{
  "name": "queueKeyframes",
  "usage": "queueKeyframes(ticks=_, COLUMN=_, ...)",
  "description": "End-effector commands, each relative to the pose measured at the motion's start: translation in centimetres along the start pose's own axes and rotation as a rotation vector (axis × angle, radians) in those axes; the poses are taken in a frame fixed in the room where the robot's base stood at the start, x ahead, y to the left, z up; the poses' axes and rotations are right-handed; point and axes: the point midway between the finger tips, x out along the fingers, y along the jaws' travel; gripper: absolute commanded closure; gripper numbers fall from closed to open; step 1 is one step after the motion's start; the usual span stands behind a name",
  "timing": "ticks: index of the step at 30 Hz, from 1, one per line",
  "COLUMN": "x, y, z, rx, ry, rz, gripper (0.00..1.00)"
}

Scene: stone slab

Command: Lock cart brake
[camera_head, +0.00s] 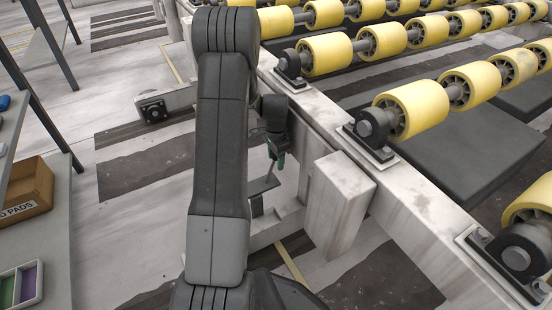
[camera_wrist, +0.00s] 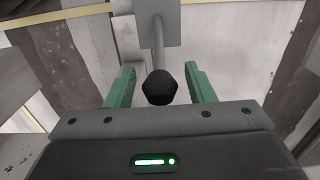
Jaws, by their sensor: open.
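The brake lever shows in the wrist view as a grey rod (camera_wrist: 158,45) with a black knob (camera_wrist: 160,89) at its near end and a grey plate (camera_wrist: 145,18) at its far end. My gripper (camera_wrist: 159,70) has its two green fingers apart, one on each side of the knob. Gaps show between knob and fingers, and the knob appears untouched. In the head view my gripper (camera_head: 275,157) is small and partly hidden beside the pale frame. A grey bracket-like part (camera_head: 262,187) shows just below it; the knob cannot be made out there.
The pale roller frame (camera_head: 420,225) with yellow rollers (camera_head: 412,108) fills the right side, close to my arm. A blocky post (camera_head: 338,205) stands right of my gripper. At left is a grey shelf with a cardboard box (camera_head: 28,192). Floor left of my arm is open.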

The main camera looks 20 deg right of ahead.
Motion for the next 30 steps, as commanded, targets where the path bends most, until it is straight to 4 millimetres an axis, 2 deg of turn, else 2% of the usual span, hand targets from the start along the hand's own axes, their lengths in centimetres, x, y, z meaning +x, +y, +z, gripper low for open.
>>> queueKeyframes(ticks=2, x=0.0, y=0.0, z=0.0, rx=0.0, ry=0.0, rz=0.0, gripper=0.53)
queueKeyframes(ticks=9, x=0.0, y=0.0, z=0.0, rx=0.0, ry=0.0, rz=0.0, gripper=1.0)
queueKeyframes(ticks=30, x=-0.6, y=0.0, z=1.3, rx=-0.001, ry=-0.002, rz=0.001, gripper=1.0)
